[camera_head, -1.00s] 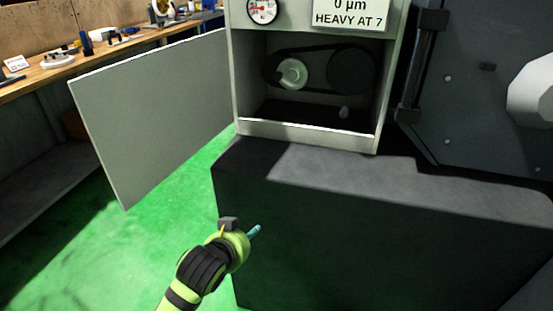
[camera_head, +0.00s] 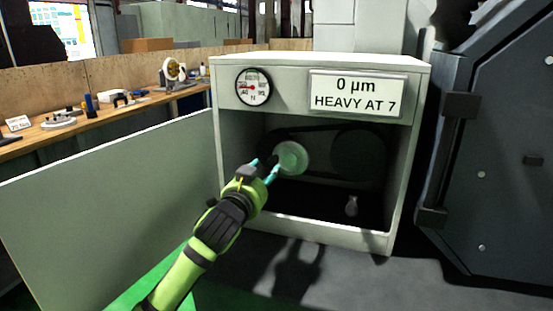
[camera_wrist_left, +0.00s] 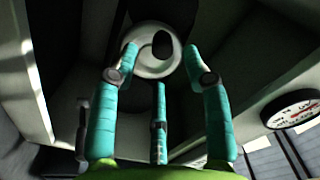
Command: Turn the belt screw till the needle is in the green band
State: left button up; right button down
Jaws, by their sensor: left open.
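My left gripper (camera_head: 266,168) is open, with its teal fingers pointing into the cabinet at the pale pulley (camera_head: 292,157). In the left wrist view the pulley (camera_wrist_left: 152,66) lies ahead between the spread fingers, with a dark rounded part (camera_wrist_left: 162,43) in front of it. I cannot tell whether any finger touches. The dial gauge (camera_head: 254,86) is on the cabinet front, its red needle pointing left; I cannot make out a green band. A small rounded knob (camera_head: 352,205) stands low at the right inside; I cannot tell whether it is the belt screw. My right gripper is out of view.
The cabinet (camera_head: 223,165) has its door (camera_head: 120,215) swung open to the left. A sign (camera_head: 358,93) reads "0 µm HEAVY AT 7". A dark pulley (camera_head: 358,155) sits right of the pale one. A workbench (camera_head: 100,113) with tools stands at the back left.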

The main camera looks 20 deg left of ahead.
aim_at(270, 165)
pick_arm(q)
jog(key=shift+w+r, duration=0.15)
jog(key=shift+w, duration=0.45)
jog(key=shift+w+r, duration=0.15)
jog(key=shift+w, duration=0.45)
jog(key=shift+w+d+f, duration=0.1)
jog(key=shift+w, duration=1.7)
grip_shut()
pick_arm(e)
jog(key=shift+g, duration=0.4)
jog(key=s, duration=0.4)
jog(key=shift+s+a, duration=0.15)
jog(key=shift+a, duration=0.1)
